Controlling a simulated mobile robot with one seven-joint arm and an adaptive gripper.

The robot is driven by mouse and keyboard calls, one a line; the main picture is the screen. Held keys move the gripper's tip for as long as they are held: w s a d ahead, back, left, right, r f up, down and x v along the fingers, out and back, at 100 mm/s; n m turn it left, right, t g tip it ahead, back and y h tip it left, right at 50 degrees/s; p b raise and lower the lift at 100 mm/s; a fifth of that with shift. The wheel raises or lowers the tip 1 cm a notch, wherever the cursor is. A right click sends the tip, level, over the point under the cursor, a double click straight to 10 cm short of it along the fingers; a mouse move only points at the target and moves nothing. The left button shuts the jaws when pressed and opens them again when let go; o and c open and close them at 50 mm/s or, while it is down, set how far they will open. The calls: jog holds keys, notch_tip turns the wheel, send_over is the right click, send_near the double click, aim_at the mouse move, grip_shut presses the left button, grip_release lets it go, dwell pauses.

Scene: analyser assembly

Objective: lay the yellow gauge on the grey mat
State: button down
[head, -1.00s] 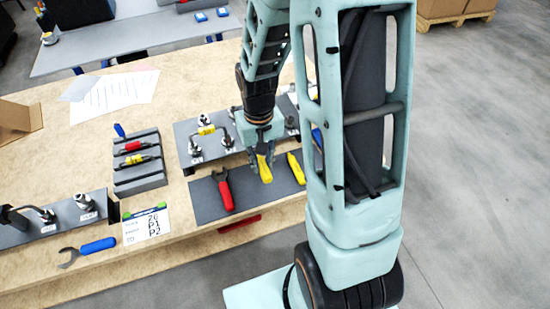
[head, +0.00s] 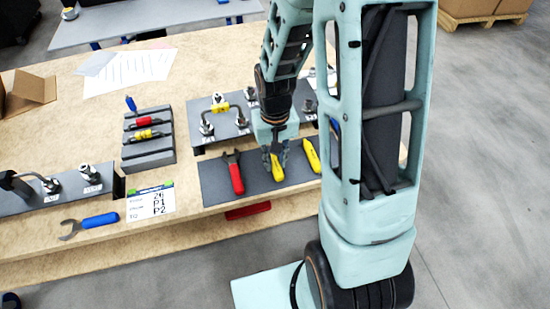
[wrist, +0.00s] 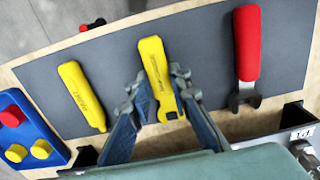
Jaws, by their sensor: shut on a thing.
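The yellow gauge (head: 277,170) is between the fingers of my gripper (head: 273,155) and over the middle of the grey mat (head: 216,191). In the wrist view, the gauge (wrist: 155,66) has a yellow body with small print and a notched end near the fingers. My gripper (wrist: 159,90) is shut on that end. The gauge looks flat and very close to the mat (wrist: 205,55); I cannot tell whether it touches.
A red-handled wrench (head: 236,176) lies on the mat on one side of the gauge, and another yellow tool (head: 312,156) on the other. A dark plate with metal fittings (head: 206,128) stands behind the mat. A blue block with coloured knobs (wrist: 33,128) is beside the mat.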

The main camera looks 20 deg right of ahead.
jog(key=shift+f+b, duration=0.3)
jog(key=shift+f, duration=0.15)
dwell(0.5)
jog(key=c, duration=1.7)
grip_release()
notch_tip(320, 180, up, 12)
jog(key=shift+r, duration=0.1)
